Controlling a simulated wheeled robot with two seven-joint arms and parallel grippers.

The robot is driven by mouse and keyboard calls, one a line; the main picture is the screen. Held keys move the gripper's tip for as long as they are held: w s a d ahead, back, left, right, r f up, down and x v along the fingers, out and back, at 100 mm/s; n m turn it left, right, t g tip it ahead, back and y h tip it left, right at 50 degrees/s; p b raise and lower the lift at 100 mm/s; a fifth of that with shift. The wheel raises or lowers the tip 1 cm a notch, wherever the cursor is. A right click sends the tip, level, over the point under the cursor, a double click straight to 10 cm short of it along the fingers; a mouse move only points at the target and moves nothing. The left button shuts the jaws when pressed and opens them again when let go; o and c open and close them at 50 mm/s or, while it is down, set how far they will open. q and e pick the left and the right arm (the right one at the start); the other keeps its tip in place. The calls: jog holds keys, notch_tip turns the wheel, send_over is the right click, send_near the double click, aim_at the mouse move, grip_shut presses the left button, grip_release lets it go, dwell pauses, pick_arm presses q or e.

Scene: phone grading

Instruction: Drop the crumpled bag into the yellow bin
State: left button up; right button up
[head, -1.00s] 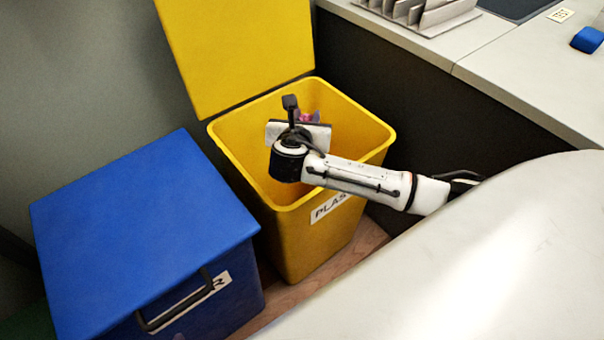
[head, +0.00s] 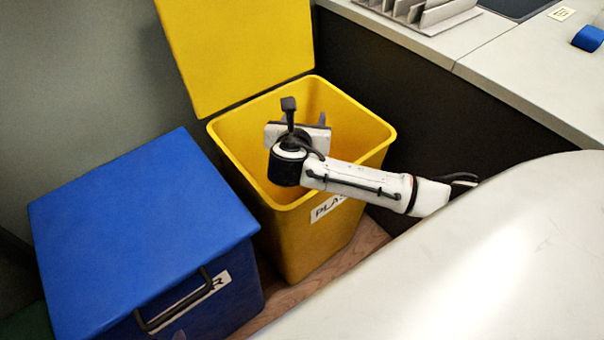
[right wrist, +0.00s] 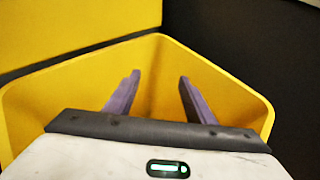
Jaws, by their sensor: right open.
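The yellow bin (head: 335,245) stands open with its lid (head: 240,50) raised at the back; its front label reads "PLAS", partly covered by my arm. My right gripper (head: 308,118) is over the bin's opening. In the right wrist view its two purple-grey fingers (right wrist: 159,85) are apart with nothing between them, and the yellow inner walls show beyond. The crumpled bag is not visible in either view now; the bin's floor is hidden from the head view. My left gripper is not clearly in view.
A closed blue bin (head: 140,220) with a dark handle stands left of the yellow one. A dark panel (head: 400,100) and light desk (head: 540,75) are on the right. A pale rounded surface (head: 470,270) fills the lower right.

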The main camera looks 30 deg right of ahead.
pick_arm(q)
jog(key=a+r+p, duration=0.1)
jog(key=s+p, duration=0.1)
jog(key=p, duration=0.1)
jog(key=shift+s+a+r+t+y, duration=0.15)
jog(key=shift+a+r+t+y, duration=0.15)
jog(key=shift+a+r, duration=0.1)
pick_arm(e)
jog(key=v, duration=0.9)
jog(key=shift+r, duration=0.15)
jog(key=shift+s+a, duration=0.15)
